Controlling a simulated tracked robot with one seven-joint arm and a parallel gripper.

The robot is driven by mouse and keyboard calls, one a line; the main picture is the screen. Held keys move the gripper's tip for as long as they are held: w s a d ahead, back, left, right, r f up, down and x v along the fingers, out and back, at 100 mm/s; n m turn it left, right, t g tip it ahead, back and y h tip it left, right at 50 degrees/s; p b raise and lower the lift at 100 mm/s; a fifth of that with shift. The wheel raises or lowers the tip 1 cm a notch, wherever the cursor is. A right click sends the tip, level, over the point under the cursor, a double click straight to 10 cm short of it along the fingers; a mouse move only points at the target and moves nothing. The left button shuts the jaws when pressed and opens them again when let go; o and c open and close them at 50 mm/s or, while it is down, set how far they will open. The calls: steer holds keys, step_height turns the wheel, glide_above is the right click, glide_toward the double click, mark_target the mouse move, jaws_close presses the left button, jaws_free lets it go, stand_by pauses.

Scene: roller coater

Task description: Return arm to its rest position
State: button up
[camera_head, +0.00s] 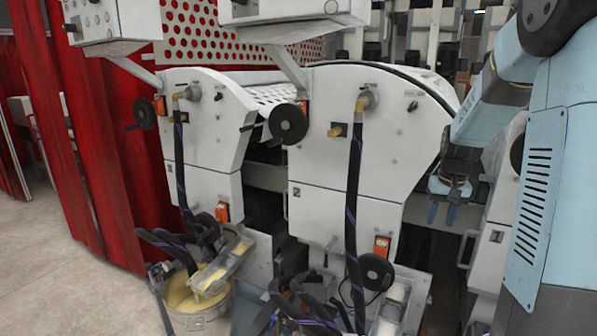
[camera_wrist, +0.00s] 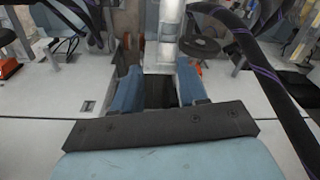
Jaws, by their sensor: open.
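My gripper (camera_head: 443,213) hangs at the right in the head view, fingers pointing down, in front of the right side of the white machine unit marked 2 (camera_head: 345,215). In the wrist view my gripper (camera_wrist: 160,88) shows two blue fingers spread apart with nothing between them. My light blue arm (camera_head: 545,180) is bent and fills the right edge of the head view. Whether the gripper touches the machine cannot be told.
Another white unit (camera_head: 205,130) stands to the left. Black hoses (camera_head: 354,200) run down the fronts. A bucket of yellow liquid (camera_head: 197,315) stands on the floor at lower left. Red curtains (camera_head: 100,150) hang at the left. The floor at lower left (camera_head: 50,270) is clear.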

steer(key=s+a+r+n+t, duration=0.1)
steer(key=s+a+r+t, duration=0.1)
steer(key=s+a+r, duration=0.9)
steer(key=s+a+r+n+t, duration=0.1)
steer(key=s+a+t, duration=0.1)
steer(key=s, duration=1.3)
steer(key=shift+a+r+n, duration=0.2)
steer(key=shift+a+n, duration=0.1)
steer(key=shift+a, duration=0.4)
steer(key=shift+s, duration=0.1)
